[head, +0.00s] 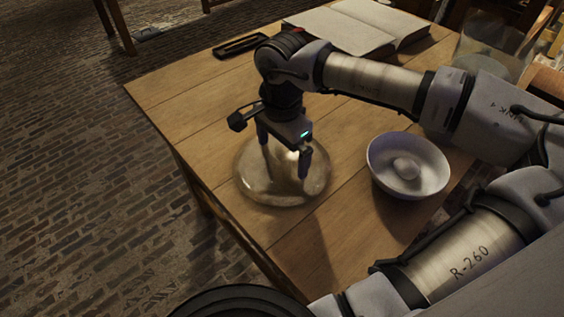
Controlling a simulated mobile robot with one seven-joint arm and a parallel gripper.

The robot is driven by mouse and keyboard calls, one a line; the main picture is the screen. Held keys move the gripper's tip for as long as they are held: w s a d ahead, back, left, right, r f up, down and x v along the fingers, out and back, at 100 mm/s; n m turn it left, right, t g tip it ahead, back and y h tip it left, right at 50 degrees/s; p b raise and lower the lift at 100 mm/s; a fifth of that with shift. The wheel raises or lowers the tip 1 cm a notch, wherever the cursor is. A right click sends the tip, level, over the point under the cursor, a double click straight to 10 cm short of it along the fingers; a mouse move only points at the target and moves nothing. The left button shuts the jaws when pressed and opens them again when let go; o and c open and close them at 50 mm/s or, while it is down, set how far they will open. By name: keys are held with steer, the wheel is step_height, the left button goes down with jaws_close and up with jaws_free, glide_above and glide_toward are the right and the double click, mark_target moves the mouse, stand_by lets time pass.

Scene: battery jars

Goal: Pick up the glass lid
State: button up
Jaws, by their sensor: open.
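The glass lid (258,185) is a round, clear, domed piece lying on the wooden table (300,245) near its left front edge. My gripper (284,165) points down over the lid with its two fingers spread apart. The fingers overlap the lid's upper middle in the picture, one on each side of its centre. Whether they touch the glass I cannot tell. A knob on the lid is not clearly visible between the fingers.
A white bowl (381,182) with a pale lump in it stands right of the lid. An open book (340,30), a dark flat case (241,46) and a large glass jar (487,52) are farther back. The table's left part is clear.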

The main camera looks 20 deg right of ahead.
steer(key=shift+f, duration=0.2)
jaws_close()
stand_by(0.6)
steer(key=shift+s, duration=0.1)
